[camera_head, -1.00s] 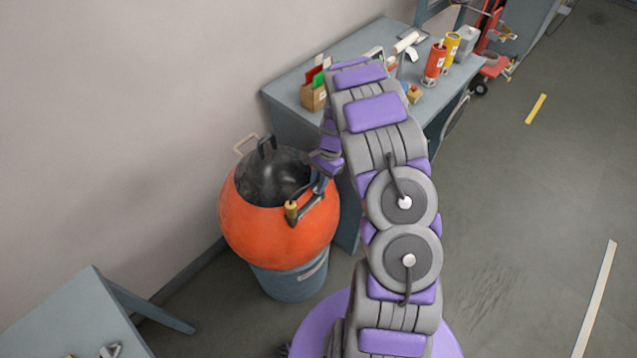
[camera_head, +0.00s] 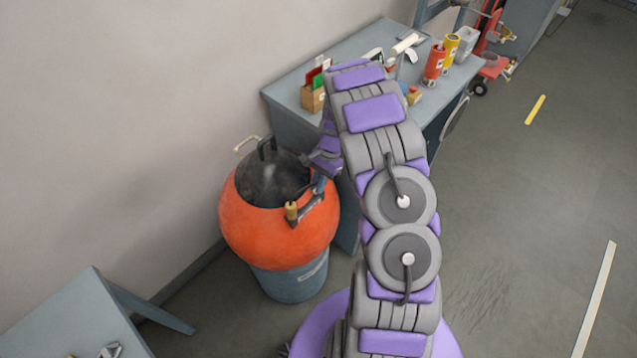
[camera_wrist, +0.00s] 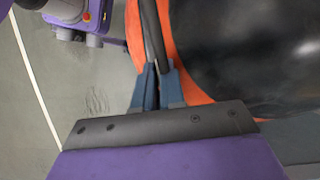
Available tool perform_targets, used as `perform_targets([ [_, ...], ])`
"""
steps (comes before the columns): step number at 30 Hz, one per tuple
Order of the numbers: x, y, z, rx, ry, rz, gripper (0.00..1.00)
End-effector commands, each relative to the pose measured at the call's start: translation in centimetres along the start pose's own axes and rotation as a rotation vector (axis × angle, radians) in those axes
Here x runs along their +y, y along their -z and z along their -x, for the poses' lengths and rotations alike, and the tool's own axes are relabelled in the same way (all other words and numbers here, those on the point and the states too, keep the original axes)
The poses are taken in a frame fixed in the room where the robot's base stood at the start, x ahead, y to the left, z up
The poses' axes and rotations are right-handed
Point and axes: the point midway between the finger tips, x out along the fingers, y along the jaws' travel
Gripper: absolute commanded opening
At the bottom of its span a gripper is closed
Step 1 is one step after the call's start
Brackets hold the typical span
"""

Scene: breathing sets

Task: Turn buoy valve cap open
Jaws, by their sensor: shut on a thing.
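The orange buoy (camera_head: 262,228) has a black top (camera_head: 270,183) and sits on a blue-grey drum-like base (camera_head: 290,282). A brass-coloured valve piece (camera_head: 291,211) stands at its right front, with a dark lever (camera_head: 311,207) running up and right from it. My gripper (camera_head: 319,187) is at the lever's far end, over the buoy's right side. In the wrist view, my gripper's two blue fingers (camera_wrist: 156,72) are closed around a dark bar (camera_wrist: 152,30), which appears to be this lever. Orange buoy surface lies just behind it. The brass piece is not visible there.
A grey workbench (camera_head: 345,50) with a card box, bottles and cans stands behind my arm. Another grey table (camera_head: 75,315) is at lower left. The wall is close behind the buoy. Open floor (camera_head: 540,200) lies to the right.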

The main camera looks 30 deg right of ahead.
Motion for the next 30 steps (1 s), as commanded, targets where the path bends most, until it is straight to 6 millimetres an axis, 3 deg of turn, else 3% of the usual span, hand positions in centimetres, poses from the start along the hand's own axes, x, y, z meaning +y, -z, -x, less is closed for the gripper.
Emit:
perform_targets([
  [30,-0.45,-0.38,0.00,-0.002,-0.337,0.821,0.00],
])
